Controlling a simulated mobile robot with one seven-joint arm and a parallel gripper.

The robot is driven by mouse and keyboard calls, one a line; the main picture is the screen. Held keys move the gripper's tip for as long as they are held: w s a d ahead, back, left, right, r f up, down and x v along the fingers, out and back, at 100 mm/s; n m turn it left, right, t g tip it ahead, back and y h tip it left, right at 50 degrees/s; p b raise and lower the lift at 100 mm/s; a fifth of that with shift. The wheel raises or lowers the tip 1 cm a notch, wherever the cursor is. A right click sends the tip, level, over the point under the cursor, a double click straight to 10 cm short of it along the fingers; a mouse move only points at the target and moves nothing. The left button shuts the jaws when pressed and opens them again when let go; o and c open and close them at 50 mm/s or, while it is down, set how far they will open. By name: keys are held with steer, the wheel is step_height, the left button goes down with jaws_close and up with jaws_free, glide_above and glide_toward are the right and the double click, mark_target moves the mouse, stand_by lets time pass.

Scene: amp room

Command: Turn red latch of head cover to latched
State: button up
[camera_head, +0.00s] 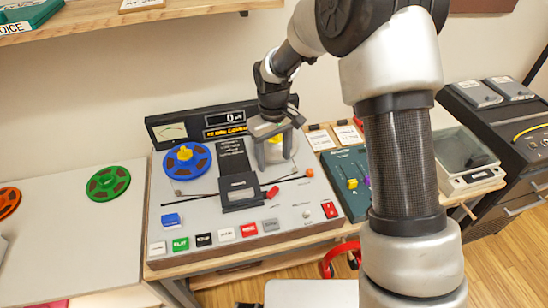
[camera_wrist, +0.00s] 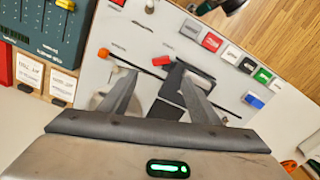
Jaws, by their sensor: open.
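The tape deck (camera_head: 290,225) stands on a wooden table. Its dark head cover (camera_head: 239,192) lies in the middle of the deck and also shows in the wrist view (camera_wrist: 172,88). The small red latch (camera_head: 272,192) is at the cover's right side, set at a slant. In the wrist view the red latch (camera_wrist: 162,60) appears just beyond and between the fingertips. My gripper (camera_head: 275,164) is open and empty, pointing down over the deck behind the latch. Its fingers (camera_wrist: 159,73) are apart from the latch in the wrist view; the exact height gap cannot be told.
A blue reel (camera_head: 187,161) is on the deck's left. A row of buttons (camera_head: 226,234) lines its front, with a red switch (camera_head: 329,210) at right. An orange knob (camera_head: 310,173) is near the latch. A green box (camera_head: 350,170) stands to the right.

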step_height(320, 180, up, 6)
steer(key=p, duration=0.3)
steer(key=shift+f, duration=0.15)
stand_by(0.7)
step_height(320, 180, up, 17)
steer(key=shift+r, duration=0.2)
steer(key=shift+w+a, duration=0.1)
